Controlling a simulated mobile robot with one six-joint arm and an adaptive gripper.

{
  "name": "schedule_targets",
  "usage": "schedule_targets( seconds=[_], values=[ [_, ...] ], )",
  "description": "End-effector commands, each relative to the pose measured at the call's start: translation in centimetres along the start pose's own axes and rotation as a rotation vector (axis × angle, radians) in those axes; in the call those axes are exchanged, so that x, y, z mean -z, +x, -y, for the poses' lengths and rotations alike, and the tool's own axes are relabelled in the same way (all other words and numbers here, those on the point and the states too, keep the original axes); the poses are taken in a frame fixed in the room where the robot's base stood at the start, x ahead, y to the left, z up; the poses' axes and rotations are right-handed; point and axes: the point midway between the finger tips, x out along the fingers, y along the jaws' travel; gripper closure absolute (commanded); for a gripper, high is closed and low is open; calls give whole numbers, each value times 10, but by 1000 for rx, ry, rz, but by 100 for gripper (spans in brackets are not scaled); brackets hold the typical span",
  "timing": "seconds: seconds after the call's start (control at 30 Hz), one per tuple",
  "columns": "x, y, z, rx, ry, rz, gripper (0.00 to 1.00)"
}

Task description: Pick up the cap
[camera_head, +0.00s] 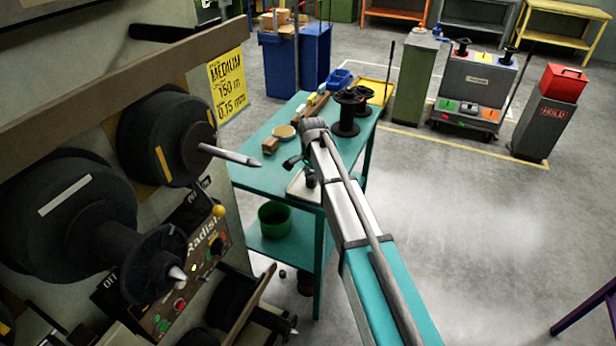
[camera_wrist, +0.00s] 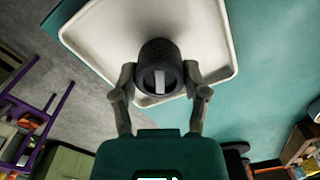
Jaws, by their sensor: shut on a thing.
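The cap (camera_wrist: 158,55), a dark, ribbed, round piece with a pale stripe on its face, is between my two fingers in the wrist view. My gripper (camera_wrist: 160,76) is shut on it, one finger against each side. A white tray (camera_wrist: 208,28) lies behind the cap; I cannot tell whether the cap touches it. In the head view my gripper (camera_head: 301,167) points down over the tray (camera_head: 299,189) on the teal table (camera_head: 259,177). The cap cannot be made out there.
Dark spools (camera_head: 346,113) stand on the table beyond my arm. A machine (camera_head: 200,240) with large reels and a protruding spindle stands close on the left. Open floor (camera_head: 470,220) lies right.

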Motion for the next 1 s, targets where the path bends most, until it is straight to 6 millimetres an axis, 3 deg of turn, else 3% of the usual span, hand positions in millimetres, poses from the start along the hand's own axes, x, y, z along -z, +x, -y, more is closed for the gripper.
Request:
schedule_targets(
  seconds=[0.33, 0.83, 1.0],
  values=[
    [0, -32, 0, 0, 0, 0, 99],
    [-28, -91, -45, 0, -1, 0, 99],
    [-48, -105, -78, 0, -2, 0, 99]
  ],
)
